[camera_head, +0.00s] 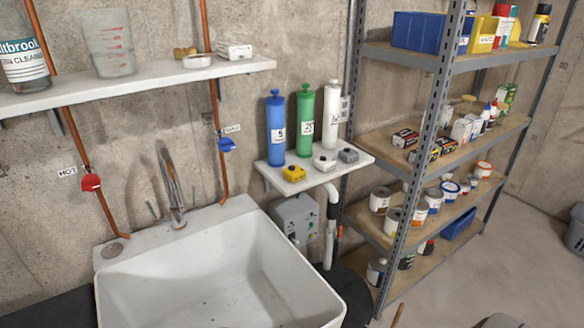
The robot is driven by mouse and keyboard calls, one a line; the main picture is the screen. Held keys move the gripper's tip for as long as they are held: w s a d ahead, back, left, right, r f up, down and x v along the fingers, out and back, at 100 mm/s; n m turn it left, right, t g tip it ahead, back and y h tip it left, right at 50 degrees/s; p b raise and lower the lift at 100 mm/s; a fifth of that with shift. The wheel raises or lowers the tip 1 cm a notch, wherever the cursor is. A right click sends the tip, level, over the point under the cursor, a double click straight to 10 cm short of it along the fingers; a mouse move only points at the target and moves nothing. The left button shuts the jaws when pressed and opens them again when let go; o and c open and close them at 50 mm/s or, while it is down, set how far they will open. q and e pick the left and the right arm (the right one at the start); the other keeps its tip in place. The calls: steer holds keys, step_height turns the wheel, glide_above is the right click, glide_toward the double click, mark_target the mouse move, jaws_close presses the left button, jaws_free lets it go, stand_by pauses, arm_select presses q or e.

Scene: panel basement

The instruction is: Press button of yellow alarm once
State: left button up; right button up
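A small yellow alarm (293,173) with a dark spot on its top sits at the front left of a small white wall shelf (312,177). A white box-shaped device (324,162) and a grey one (348,155) of similar size sit to its right. Blue (276,130), green (305,122) and white (331,117) cylinders stand upright behind them. The alarm's front and top are unobstructed; its button is too small to make out clearly. Neither of my grippers is in view.
A white sink (215,265) with a tap (172,190) lies below and left of the small shelf. A metal rack (415,150) with cans and boxes stands close on the right. A grey box (296,217) hangs below the small shelf.

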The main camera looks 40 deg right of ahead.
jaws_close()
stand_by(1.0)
